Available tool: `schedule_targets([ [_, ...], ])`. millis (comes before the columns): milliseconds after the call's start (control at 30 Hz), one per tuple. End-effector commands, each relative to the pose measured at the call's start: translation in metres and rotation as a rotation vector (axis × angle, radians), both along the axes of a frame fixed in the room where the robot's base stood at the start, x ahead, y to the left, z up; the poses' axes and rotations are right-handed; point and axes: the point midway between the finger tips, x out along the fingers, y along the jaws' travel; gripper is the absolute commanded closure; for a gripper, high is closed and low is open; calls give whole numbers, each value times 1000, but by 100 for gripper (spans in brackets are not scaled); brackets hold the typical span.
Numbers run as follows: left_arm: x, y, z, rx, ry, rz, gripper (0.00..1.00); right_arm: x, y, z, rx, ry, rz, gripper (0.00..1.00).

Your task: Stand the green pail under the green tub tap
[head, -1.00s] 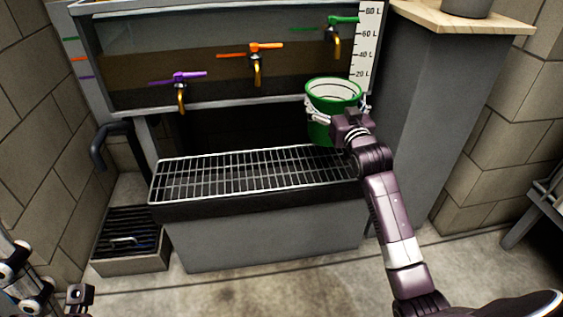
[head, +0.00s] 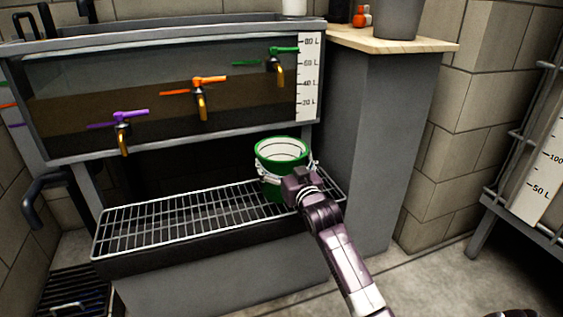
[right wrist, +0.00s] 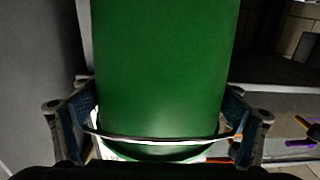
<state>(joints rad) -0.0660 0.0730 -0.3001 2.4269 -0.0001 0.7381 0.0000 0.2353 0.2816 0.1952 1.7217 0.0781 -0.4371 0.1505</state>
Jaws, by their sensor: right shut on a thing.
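The green pail (head: 270,186) is upright at the right end of the metal grate (head: 180,215), below the green tub tap (head: 279,68). It looks close to the grate, but I cannot tell whether its base touches. My right gripper (head: 299,180) is shut on the pail from the front right. In the right wrist view the pail (right wrist: 165,70) fills the middle, with the fingers (right wrist: 160,125) on both sides near its rim and wire handle. The left gripper is out of the head view.
An orange tap (head: 201,97) and a purple tap (head: 122,130) are to the left on the tub (head: 60,160). A grey cabinet with a wooden top (head: 385,38) stands close on the right. The grate's left part is bare.

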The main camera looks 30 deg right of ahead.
Motion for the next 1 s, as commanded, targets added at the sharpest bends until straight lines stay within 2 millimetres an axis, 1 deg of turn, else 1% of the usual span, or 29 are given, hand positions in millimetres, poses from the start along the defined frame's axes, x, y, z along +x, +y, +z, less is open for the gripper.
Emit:
schedule_targets([
  [133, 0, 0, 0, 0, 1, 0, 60, 0, 0, -2, 0, -1, 0, 51],
  [167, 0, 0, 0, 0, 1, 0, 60, 0, 0, -2, 0, 0, 0, 6],
  [200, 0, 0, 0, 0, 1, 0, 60, 0, 0, -2, 0, 0, 0, 2],
  [233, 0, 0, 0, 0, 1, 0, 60, 0, 0, -2, 0, 0, 0, 0],
  [567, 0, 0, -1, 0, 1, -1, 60, 0, 0, 0, 0, -1, 0, 0],
  [667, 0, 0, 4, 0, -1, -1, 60, -6, 2, 1, 1, 2, 0, 0],
  [733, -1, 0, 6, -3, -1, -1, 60, -14, 4, 1, 1, 2, 1, 0],
  [800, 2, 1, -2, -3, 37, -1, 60, -25, 6, 2, 1, 2, 0, 0],
  [1000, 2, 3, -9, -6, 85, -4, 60, -62, 14, 2, 2, 5, -1, 0],
])
